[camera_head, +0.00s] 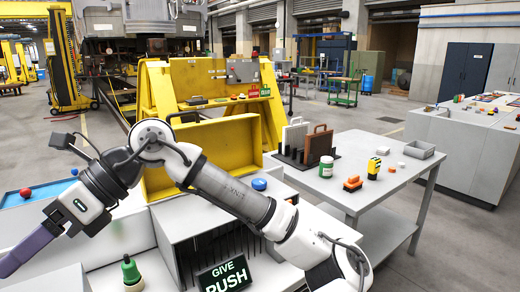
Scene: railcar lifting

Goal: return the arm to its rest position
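My arm (232,190) stretches from the bottom right across the picture to the left, bent at a raised elbow joint. My gripper (28,250) is at the lower left, pointing down and left over the pale bench side. Its long purple finger part shows edge-on and runs to the picture's left edge. I cannot tell whether the fingers are apart. No separate held object can be made out.
A blue surface (45,190) with a red ball (26,193) lies left. A yellow stand (155,95) is behind. A grey table (345,190) with small items stands right.

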